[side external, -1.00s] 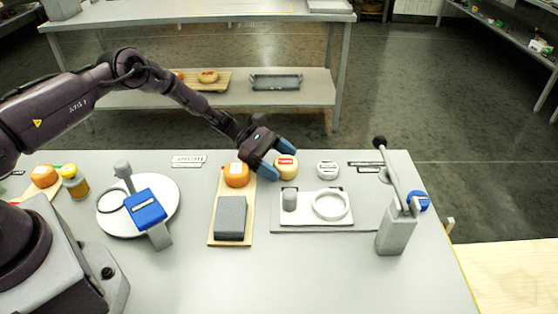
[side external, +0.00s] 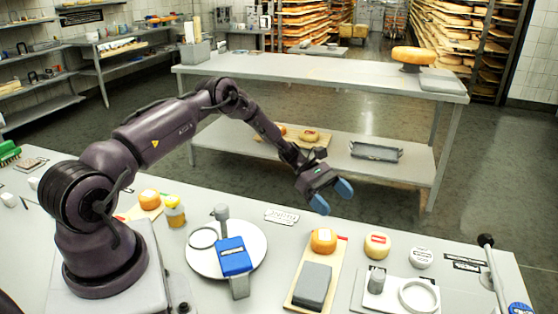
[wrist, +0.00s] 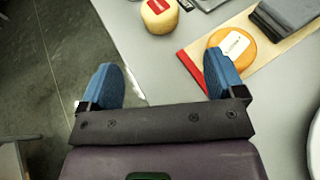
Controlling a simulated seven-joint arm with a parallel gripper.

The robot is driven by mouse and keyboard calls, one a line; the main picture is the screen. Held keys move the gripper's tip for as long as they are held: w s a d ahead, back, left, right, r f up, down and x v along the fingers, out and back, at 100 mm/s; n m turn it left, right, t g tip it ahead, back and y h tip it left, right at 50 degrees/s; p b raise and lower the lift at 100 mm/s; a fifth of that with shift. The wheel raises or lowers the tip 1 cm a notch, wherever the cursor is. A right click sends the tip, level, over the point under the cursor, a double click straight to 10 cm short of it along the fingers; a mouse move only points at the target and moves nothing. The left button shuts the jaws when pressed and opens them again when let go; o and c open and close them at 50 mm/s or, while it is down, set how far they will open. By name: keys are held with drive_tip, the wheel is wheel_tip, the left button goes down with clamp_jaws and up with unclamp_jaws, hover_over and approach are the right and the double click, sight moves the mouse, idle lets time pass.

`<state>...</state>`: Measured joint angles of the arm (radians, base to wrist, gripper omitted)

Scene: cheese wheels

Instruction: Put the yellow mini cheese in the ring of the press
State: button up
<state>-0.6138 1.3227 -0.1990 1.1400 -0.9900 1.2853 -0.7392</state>
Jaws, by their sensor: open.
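The yellow mini cheese (side external: 377,245), a small wheel with a red label, stands on the table right of an orange cheese (side external: 323,240). It also shows at the top of the wrist view (wrist: 159,15). My gripper (side external: 332,196) is open and empty, with blue fingers, raised near the table's back edge, left of and behind the yellow cheese. In the wrist view my gripper (wrist: 160,75) has the table edge and floor between its fingers. The press's white ring (side external: 418,296) lies on a pale plate at the lower right, and looks empty.
The orange cheese sits on a wooden board (side external: 300,290) with a grey block (side external: 313,284). A white labelled disc (side external: 421,258) is right of the yellow cheese. The press's lever (side external: 494,268) rises at the right. A round white plate (side external: 252,262) holds a blue-topped tool.

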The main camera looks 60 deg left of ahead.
drive_tip(key=s+d+r+m+g+y, duration=0.1)
drive_tip(key=d+r+m+y, duration=0.15)
drive_tip(key=r, duration=0.35)
drive_tip(key=s+d+r+m+g+y, duration=0.1)
drive_tip(key=d+r+m+g, duration=0.15)
drive_tip(key=r, duration=0.25)
drive_tip(key=s+d+r+m+t+y, duration=0.1)
drive_tip(key=s+d+r+m+y, duration=0.1)
drive_tip(key=s+r+m, duration=0.3)
drive_tip(key=s+d+r+m+t+y, duration=0.1)
drive_tip(key=s+d+r+m+y, duration=0.2)
drive_tip(key=s+r, duration=0.9)
drive_tip(key=m+y, duration=0.2)
drive_tip(key=m, duration=0.1)
drive_tip(key=shift+s+r+m, duration=0.15)
drive_tip(key=shift+s+m, duration=0.15)
drive_tip(key=shift+o, duration=0.3)
drive_tip(key=s+m+t+y, duration=0.2)
drive_tip(key=s+m, duration=0.2)
drive_tip(key=s, duration=0.5)
drive_tip(key=shift+s+a+r+m+t, duration=0.2)
drive_tip(key=shift+s+r+m+t, duration=0.15)
drive_tip(key=shift+s+r+m, duration=0.1)
drive_tip(key=shift+s+f, duration=0.1)
drive_tip(key=shift+s, duration=0.1)
